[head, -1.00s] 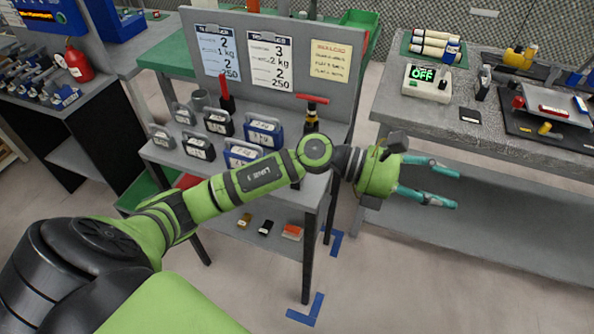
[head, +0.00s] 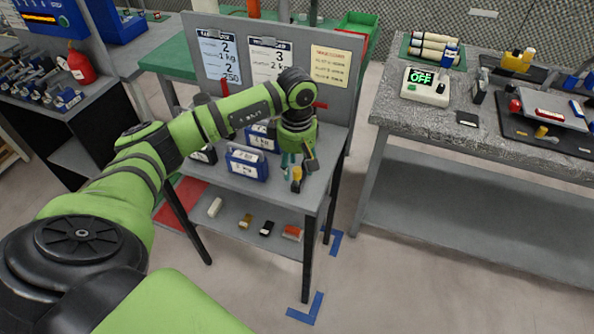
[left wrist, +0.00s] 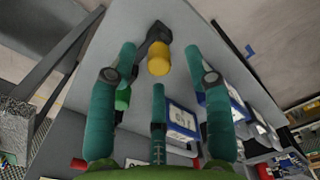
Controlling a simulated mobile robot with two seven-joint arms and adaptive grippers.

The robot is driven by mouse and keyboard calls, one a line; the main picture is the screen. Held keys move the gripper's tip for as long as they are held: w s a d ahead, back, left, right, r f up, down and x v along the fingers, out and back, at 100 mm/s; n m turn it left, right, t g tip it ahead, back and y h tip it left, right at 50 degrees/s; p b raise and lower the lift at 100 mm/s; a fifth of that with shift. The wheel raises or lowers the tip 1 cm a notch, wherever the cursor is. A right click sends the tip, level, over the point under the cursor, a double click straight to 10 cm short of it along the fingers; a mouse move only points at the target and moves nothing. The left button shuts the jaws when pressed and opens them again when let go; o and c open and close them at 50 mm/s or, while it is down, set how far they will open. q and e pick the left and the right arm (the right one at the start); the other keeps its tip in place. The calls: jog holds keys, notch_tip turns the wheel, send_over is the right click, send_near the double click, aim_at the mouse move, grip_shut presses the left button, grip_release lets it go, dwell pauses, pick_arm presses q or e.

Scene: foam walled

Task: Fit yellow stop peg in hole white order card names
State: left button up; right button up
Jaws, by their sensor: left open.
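The yellow peg (head: 297,173) stands near the front right edge of the small grey table, with a dark part below or beside it. In the left wrist view the yellow peg (left wrist: 158,62) lies between the spread teal fingers, near their tips. My left gripper (head: 290,162) points down at it, open; I cannot tell whether a finger touches it. The white order card (head: 268,62) hangs on the board behind, showing "3" and "2 kg"; its lower part is hidden by my arm. I cannot make out a hole. My right gripper is out of view.
Blue labelled weights (head: 247,162) stand left of my gripper. A bluish card (head: 219,58) and a yellow card (head: 331,66) flank the white one. Small blocks lie on the lower shelf (head: 228,222). A grey bench (head: 400,112) stands at right, past a floor gap.

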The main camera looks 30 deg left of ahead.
pick_arm(q)
jog(key=shift+f, duration=1.2)
grip_shut()
jog(key=shift+r, duration=0.15)
